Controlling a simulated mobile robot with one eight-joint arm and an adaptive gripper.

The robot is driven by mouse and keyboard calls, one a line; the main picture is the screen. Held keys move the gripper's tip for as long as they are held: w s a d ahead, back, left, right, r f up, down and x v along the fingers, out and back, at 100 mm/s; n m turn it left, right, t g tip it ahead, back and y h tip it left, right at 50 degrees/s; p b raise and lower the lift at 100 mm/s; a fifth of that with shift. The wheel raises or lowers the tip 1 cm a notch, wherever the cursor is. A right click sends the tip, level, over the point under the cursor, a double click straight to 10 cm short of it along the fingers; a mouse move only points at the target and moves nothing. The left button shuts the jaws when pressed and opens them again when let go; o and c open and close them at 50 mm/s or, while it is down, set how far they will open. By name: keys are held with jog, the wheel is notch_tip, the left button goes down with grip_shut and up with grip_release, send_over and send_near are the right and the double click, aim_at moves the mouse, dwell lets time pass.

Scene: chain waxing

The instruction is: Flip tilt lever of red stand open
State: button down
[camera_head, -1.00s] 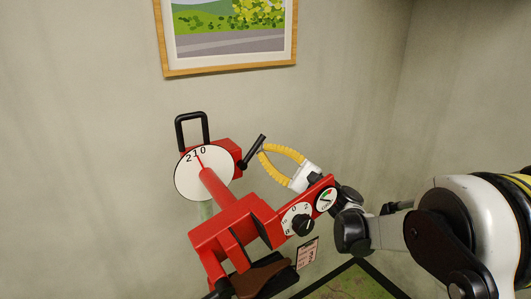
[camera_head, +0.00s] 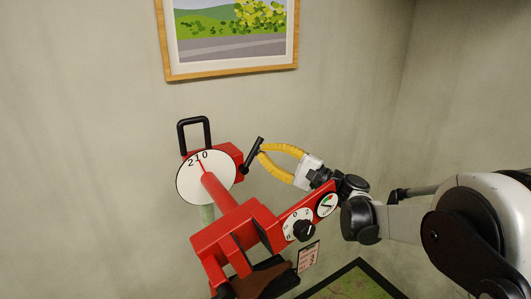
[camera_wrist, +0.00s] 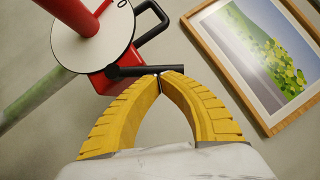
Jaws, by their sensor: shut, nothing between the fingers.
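The red stand (camera_head: 232,229) fills the middle of the head view, with a white dial marked 2 1 0 (camera_head: 192,184) and a red bar in front of it. A black lever (camera_head: 252,153) sticks out at the right of the red block behind the dial, tilted up to the right. It also shows in the wrist view (camera_wrist: 135,71), lying nearly level. My gripper (camera_head: 261,149) has yellow fingers closed together at the tips. In the wrist view its tips (camera_wrist: 160,75) are at the lever's free end, apparently touching it. Nothing is held between them.
A black loop handle (camera_head: 194,133) stands above the dial. A red panel with a knob (camera_head: 304,230) and a gauge (camera_head: 327,204) lies below my gripper. A framed picture (camera_head: 230,75) hangs on the wall; the wall between is clear.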

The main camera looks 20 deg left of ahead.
jog(key=shift+s+a+r+n+g+h+p, duration=0.2)
jog(key=shift+s+a+r+n+h+p, duration=0.15)
jog(key=shift+n, duration=0.4)
jog(key=shift+s+a+r+n+g+h+p, duration=0.1)
jog(key=shift+s+r+n+g+h+p, duration=0.1)
jog(key=shift+r+n+h, duration=0.4)
jog(key=shift+f+n, duration=0.25)
